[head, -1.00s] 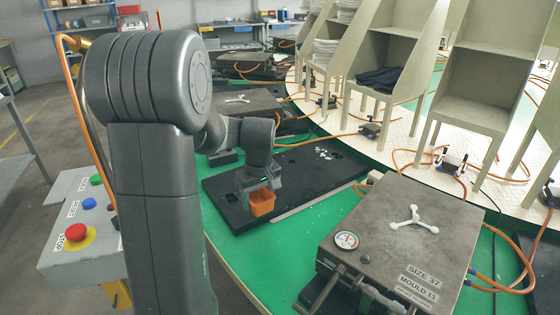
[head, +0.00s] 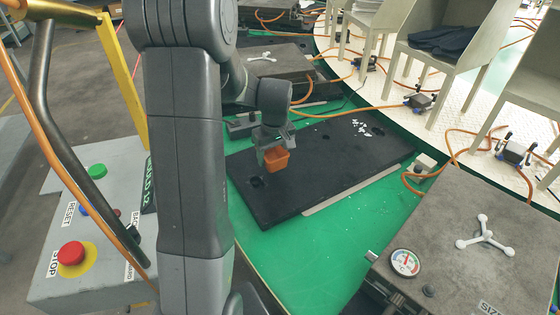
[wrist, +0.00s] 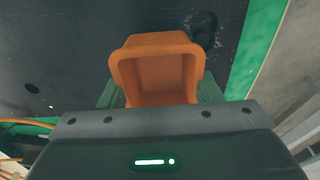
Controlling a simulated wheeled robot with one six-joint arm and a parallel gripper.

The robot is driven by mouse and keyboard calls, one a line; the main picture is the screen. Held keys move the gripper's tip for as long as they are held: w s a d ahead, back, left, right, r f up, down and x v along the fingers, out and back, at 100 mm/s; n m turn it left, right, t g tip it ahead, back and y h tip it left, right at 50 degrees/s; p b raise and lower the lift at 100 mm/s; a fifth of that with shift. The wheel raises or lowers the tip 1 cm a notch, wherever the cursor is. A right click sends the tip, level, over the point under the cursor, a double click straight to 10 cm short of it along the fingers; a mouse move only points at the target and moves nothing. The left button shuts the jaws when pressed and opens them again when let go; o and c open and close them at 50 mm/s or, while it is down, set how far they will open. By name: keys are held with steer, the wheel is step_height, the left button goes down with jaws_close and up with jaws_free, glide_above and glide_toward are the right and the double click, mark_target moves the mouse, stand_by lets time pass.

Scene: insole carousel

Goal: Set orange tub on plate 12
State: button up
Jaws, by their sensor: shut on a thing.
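The orange tub (head: 277,160) is a small open-topped box. My gripper (head: 268,148) is shut on it and holds it over the left part of a black plate (head: 325,180) in the head view. In the wrist view the tub (wrist: 158,70) fills the middle, upright and empty inside, with the black plate (wrist: 60,45) beneath. I cannot tell for sure whether the tub touches the plate. No number shows on this plate. A dark round recess (wrist: 202,28) lies just beside the tub in the wrist view.
A grey mould block (head: 450,235) with a gauge and a white three-armed knob stands at the right. A control box (head: 90,230) with a red stop button is at the left. White bits (head: 361,127) lie on the plate's far end. Orange hoses run behind. Green surface (head: 300,245) in front is clear.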

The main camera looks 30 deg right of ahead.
steer(key=shift+f, duration=2.2)
steer(key=shift+f, duration=0.25)
steer(key=o, duration=1)
steer(key=shift+r, duration=0.1)
steer(key=shift+c, duration=0.2)
step_height(320, 180, up, 12)
steer(key=s, duration=0.1)
steer(key=shift+s+r, duration=0.15)
steer(key=shift+s, duration=0.05)
